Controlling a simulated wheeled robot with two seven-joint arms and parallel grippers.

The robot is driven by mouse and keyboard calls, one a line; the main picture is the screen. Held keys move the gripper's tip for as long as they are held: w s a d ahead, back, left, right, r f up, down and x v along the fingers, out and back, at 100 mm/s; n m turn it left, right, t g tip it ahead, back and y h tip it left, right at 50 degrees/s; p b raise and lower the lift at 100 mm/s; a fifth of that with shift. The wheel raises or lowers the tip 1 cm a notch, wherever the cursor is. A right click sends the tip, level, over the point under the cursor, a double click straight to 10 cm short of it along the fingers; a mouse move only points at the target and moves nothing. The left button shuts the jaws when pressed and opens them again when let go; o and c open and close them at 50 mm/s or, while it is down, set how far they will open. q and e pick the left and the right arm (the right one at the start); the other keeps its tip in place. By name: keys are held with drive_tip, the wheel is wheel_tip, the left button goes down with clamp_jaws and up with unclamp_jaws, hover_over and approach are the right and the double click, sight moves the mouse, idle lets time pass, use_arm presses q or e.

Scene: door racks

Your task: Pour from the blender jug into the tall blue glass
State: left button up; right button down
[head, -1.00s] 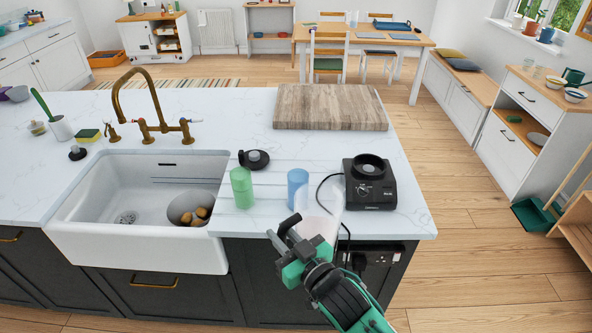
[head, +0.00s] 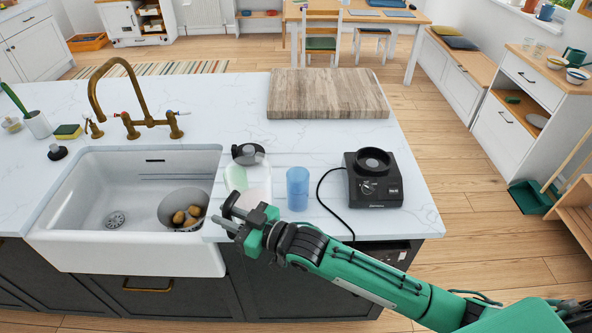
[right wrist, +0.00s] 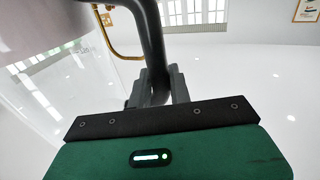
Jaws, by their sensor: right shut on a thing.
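The blender jug (head: 259,187) is clear and faint in the head view, just left of the tall blue glass (head: 297,188). My right gripper (head: 238,213) is shut on the jug's dark handle, at the counter's front edge. In the right wrist view the handle (right wrist: 150,45) runs down between the fingers (right wrist: 160,88), with the clear jug wall (right wrist: 60,85) at left. I cannot tell how far the jug is tilted or what is in it. The blue glass stands upright on the counter, apart from my gripper. My left gripper is not in view.
The sink (head: 95,205) is at left. A wooden board (head: 328,94) lies at the back.

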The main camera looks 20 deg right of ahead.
drive_tip(key=shift+r, duration=0.25)
